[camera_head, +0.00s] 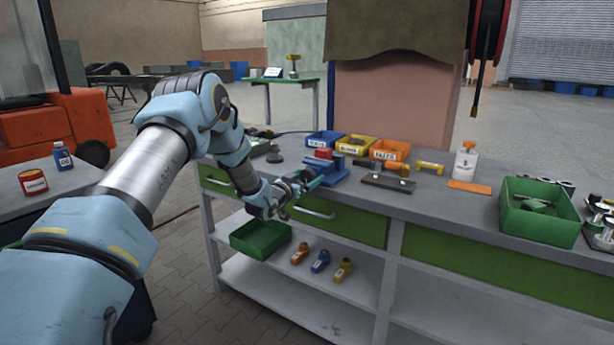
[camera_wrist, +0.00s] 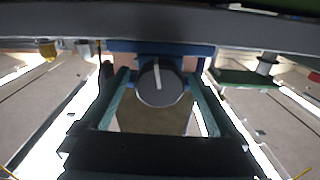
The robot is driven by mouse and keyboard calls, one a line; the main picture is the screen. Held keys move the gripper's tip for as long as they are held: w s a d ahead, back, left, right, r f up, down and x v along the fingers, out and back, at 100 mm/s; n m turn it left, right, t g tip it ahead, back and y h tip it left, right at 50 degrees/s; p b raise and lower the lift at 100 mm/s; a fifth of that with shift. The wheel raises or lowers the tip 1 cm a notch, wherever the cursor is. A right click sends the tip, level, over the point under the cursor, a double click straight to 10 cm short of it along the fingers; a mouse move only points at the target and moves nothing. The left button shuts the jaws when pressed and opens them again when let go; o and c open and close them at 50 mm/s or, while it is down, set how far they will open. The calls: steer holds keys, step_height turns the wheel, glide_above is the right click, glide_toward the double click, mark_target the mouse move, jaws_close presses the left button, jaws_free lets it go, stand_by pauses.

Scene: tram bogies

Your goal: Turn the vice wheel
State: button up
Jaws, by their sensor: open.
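The blue vice (camera_head: 338,172), with a red block on top, stands at the front edge of the workbench. Its wheel (camera_wrist: 161,84) shows in the wrist view as a dark round disc with a pale stripe, almost upright and tilted slightly. My gripper (camera_head: 311,183) is at the front of the vice. It is open in the wrist view (camera_wrist: 160,92), one teal finger on each side of the wheel, with gaps visible. I cannot tell whether the fingertips reach past the wheel's face. In the head view the wheel is hidden by my gripper.
Blue, yellow and orange bins (camera_head: 389,150) stand behind the vice. A dark plate (camera_head: 388,182) lies right of it, then a white bottle (camera_head: 465,162) and a large green crate (camera_head: 540,211). Below are green drawers (camera_head: 345,224) and a shelf with a green box (camera_head: 260,238).

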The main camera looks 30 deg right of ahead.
steer(key=c, duration=1.4)
steer(key=shift+f+b, duration=0.1)
steer(key=shift+b, duration=0.4)
steer(key=m+b, duration=0.2)
steer(key=b, duration=0.1)
steer(key=shift+f, duration=0.2)
steer(key=m+b, duration=0.3)
steer(key=b, duration=0.3)
steer(key=shift+f, duration=0.1)
steer(key=m+b, duration=0.3)
steer(key=b, duration=0.3)
steer(key=shift+m, duration=0.4)
steer(key=m+b, duration=0.1)
steer(key=b, duration=0.1)
steer(key=m+b, duration=0.1)
steer(key=b, duration=0.1)
steer(key=shift+r+m, duration=0.3)
steer(key=shift+m, duration=0.1)
